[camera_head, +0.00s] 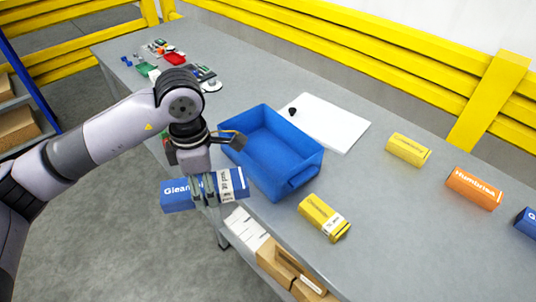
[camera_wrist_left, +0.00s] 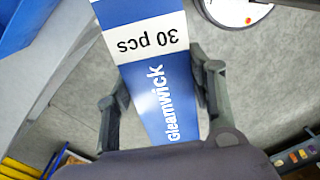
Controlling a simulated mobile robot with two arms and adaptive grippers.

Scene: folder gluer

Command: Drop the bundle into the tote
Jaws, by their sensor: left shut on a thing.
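The bundle (camera_head: 178,194) is a long blue and white box marked "Gleamwick". My left gripper (camera_head: 204,196) is shut on it near its middle and holds it in the air beside the table's near edge. In the left wrist view the bundle (camera_wrist_left: 160,85) lies between the two fingers, with "30 pcs" on its white band. The tote (camera_head: 313,166) is an open blue bin on the grey table, to the right of and beyond the bundle. Its visible floor looks empty; its near left corner is partly hidden by my wrist. My right gripper is not in view.
The grey table (camera_head: 385,215) bears yellow boxes (camera_head: 325,218) (camera_head: 408,150), an orange box (camera_head: 473,188) and a white board (camera_head: 335,125) behind the tote. Small parts lie at the far left. Cartons (camera_head: 285,265) sit below the near edge. Yellow rails (camera_head: 400,65) stand behind.

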